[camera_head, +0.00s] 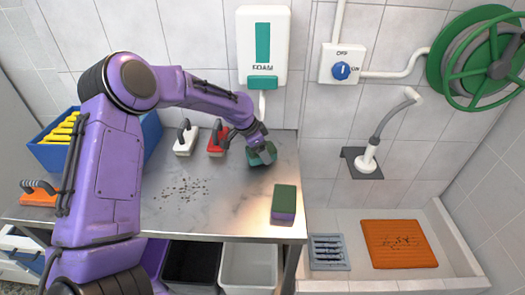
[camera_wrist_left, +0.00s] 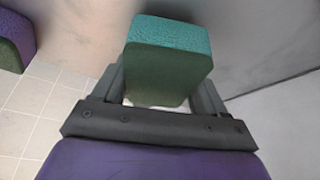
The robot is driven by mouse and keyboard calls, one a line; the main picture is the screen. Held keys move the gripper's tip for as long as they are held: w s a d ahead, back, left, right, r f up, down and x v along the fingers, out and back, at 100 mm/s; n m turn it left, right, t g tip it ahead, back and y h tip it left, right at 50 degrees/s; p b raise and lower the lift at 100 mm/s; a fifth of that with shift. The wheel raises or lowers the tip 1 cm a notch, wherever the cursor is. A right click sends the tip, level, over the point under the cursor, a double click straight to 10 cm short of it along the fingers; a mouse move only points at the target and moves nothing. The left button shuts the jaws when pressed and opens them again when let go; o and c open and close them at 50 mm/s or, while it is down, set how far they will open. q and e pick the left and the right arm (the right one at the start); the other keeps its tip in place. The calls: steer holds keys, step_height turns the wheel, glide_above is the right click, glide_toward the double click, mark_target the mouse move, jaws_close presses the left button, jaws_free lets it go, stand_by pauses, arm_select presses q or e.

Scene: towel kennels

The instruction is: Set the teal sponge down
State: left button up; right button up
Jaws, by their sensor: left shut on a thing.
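The teal sponge (camera_head: 262,154) has a dark green side. It is at the back right of the steel table, under the foam dispenser. My left gripper (camera_head: 257,143) is shut on it from above. In the left wrist view the teal sponge (camera_wrist_left: 170,58) sits between the two fingers of my left gripper (camera_wrist_left: 165,88). I cannot tell whether the sponge touches the tabletop. My right gripper is not in view.
A green and purple sponge (camera_head: 284,204) lies near the table's (camera_head: 225,218) right edge. A red brush (camera_head: 217,139) and a white brush (camera_head: 185,139) stand left of my gripper. The foam dispenser (camera_head: 263,45) hangs above. Dark specks (camera_head: 184,190) lie mid-table.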

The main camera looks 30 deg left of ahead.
arm_select(q)
steer(key=shift+w+d+f, duration=0.1)
steer(key=shift+d+f, duration=0.05)
steer(key=shift+f, duration=0.25)
steer(key=shift+w+f, duration=0.1)
steer(key=shift+f, duration=0.15)
steer(key=shift+f, duration=0.1)
